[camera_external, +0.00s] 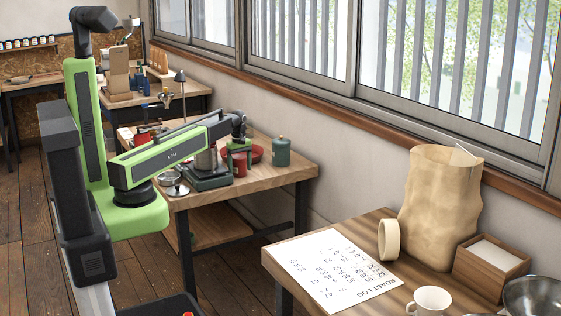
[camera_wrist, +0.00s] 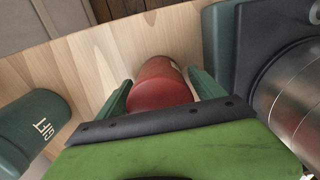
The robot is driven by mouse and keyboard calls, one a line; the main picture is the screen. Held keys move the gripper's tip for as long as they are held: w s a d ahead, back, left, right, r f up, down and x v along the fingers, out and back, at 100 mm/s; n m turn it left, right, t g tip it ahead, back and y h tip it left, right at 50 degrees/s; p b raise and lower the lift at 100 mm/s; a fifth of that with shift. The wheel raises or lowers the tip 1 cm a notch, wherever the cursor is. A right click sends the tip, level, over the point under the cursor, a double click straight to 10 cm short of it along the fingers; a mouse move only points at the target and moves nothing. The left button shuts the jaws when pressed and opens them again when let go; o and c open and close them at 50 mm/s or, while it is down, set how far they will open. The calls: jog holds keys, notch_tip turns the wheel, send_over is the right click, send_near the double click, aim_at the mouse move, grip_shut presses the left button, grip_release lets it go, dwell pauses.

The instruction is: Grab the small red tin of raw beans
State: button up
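The small red tin (camera_wrist: 150,90) stands between the two green fingers of my gripper (camera_wrist: 160,82) in the wrist view. One finger is on each side of it, close to its walls. I cannot tell whether they press on it. In the external view my gripper (camera_external: 239,158) points down at the far wooden table (camera_external: 285,172), with the red tin (camera_external: 240,165) between the fingers. The tin's lower part is partly hidden in the wrist view.
A dark green canister (camera_external: 281,152) stands to the right; it also shows in the wrist view (camera_wrist: 35,120). A scale or burner with a metal pot (camera_external: 206,160) stands close on the left. A red bowl (camera_external: 256,153) is behind. The table's front right is clear.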

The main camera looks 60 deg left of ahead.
aim_at(239, 156)
jog(key=c, duration=1.3)
jog(key=shift+o, duration=0.2)
jog(key=shift+r+p, duration=0.6)
notch_tip(239, 156, up, 4)
jog(key=p, duration=0.4)
jog(key=d+r+p, duration=0.5)
jog(key=d, duration=0.6)
jog(key=shift+s+d+r+p, duration=0.25)
jog(key=shift+d+r+p, duration=0.1)
jog(key=shift+r+p, duration=0.05)
